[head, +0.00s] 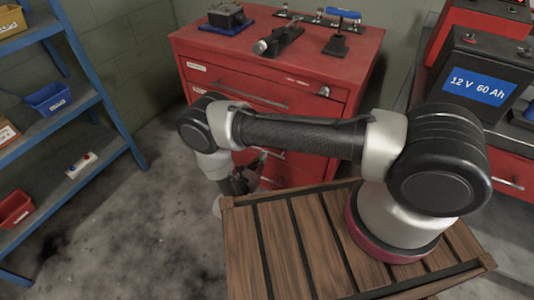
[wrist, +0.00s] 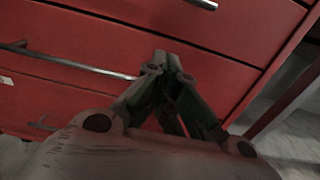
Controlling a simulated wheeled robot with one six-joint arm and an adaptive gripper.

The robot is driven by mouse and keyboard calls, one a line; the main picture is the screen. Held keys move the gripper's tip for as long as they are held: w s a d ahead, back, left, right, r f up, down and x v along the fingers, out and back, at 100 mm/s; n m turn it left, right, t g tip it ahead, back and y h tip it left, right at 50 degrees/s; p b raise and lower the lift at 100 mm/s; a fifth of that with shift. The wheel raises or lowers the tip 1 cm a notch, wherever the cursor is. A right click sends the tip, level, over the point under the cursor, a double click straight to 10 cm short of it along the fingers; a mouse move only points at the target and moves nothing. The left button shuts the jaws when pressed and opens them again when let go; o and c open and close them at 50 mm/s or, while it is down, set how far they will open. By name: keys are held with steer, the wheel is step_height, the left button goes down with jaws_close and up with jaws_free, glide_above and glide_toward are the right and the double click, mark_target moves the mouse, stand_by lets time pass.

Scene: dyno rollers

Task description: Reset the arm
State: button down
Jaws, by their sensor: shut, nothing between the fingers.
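My gripper (wrist: 165,62) is shut and empty in the wrist view, with its fingertips meeting in front of the red drawer fronts. In the head view my gripper (head: 260,160) is small and partly hidden beside my arm, in front of the red cabinet (head: 195,82). My arm reaches left from its mount on the wooden slatted top and bends down at the elbow. Whether the fingertips touch the cabinet is hard to tell; they look apart from it.
A blue shelf (head: 112,118) with small bins, including a blue bin (head: 48,97) and a red bin (head: 14,208), stands at left. Tools lie on the cabinet top. A battery (head: 478,80) stands at right. Grey floor (head: 150,220) is clear between shelf and cabinet.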

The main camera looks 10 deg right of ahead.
steer(key=v, duration=0.6)
steer(key=w+d+r+m+g+h, duration=0.2)
steer(key=w+r+m+g, duration=0.15)
steer(key=r, duration=0.55)
steer(key=w+d+r+m+g+h, duration=0.1)
steer(key=w+r+m+g, duration=0.25)
steer(key=r, duration=0.45)
steer(key=d+r+m+g+y, duration=0.1)
steer(key=d+r+m+g, duration=0.1)
steer(key=r, duration=0.5)
steer(key=d+r+m+g+y, duration=0.1)
steer(key=d+r+m+g, duration=0.2)
steer(key=d+r, duration=0.4)
steer(key=s+d+r+m+g+y, duration=0.1)
steer(key=d+r+m+g, duration=0.1)
steer(key=d+r+m, duration=0.2)
steer(key=shift+d+r+m, duration=0.1)
steer(key=shift+r+m, duration=0.05)
steer(key=shift+r, duration=0.7)
steer(key=shift+d+r+m, duration=0.15)
steer(key=shift+r, duration=0.65)
steer(key=s+d+r+m+y, duration=0.85)
steer(key=s+d+r, duration=0.35)
steer(key=s+r, duration=0.45)
steer(key=s+r+m+t+y, duration=0.1)
steer(key=s+m+t+y, duration=0.2)
steer(key=s, duration=0.6)
steer(key=shift+d+t, duration=0.4)
steer(key=shift+t, duration=0.3)
